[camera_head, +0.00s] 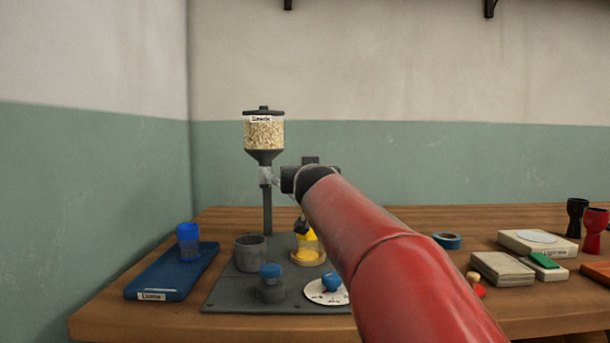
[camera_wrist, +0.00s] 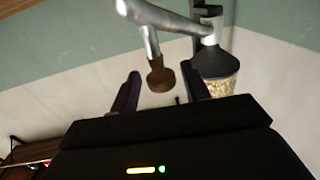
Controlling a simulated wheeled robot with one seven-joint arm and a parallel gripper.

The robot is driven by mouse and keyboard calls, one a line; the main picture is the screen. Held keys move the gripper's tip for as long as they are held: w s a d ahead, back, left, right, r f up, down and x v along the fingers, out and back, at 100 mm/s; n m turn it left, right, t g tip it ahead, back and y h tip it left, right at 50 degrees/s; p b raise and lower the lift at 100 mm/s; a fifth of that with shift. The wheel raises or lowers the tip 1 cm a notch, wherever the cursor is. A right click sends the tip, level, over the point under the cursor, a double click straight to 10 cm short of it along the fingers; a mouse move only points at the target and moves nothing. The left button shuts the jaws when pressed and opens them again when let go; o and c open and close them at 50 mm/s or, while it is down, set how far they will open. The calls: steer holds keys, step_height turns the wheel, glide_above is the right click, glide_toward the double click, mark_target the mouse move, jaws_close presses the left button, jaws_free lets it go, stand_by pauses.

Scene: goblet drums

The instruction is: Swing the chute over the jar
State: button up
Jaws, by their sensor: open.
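The chute is a silvery metal tube (camera_wrist: 165,18) below the hopper, with a brown knob (camera_wrist: 160,76) on its end. In the wrist view, my open gripper (camera_wrist: 160,70) has one finger on each side of the knob; I cannot tell whether they touch it. In the head view my gripper (camera_head: 308,178) is beside the hopper's outlet, and a bit of the chute (camera_head: 278,182) shows left of it. A clear and yellow vessel (camera_head: 307,240), perhaps the jar, stands on a round wooden base below, partly hidden by my arm.
The grain-filled hopper (camera_head: 264,132) stands on a post (camera_head: 267,210) over a grey plate (camera_head: 225,292). A grey cup (camera_head: 250,254), a blue-knobbed post (camera_head: 270,284) and a white dial (camera_head: 318,294) share the plate. A blue cup (camera_head: 187,242) stands on a blue tray (camera_head: 150,283) at left.

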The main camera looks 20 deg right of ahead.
steer(key=shift+s, duration=0.1)
steer(key=b+v, duration=0.3)
steer(key=v, duration=0.4)
steer(key=shift+s, duration=0.25)
steer(key=shift+a, duration=0.1)
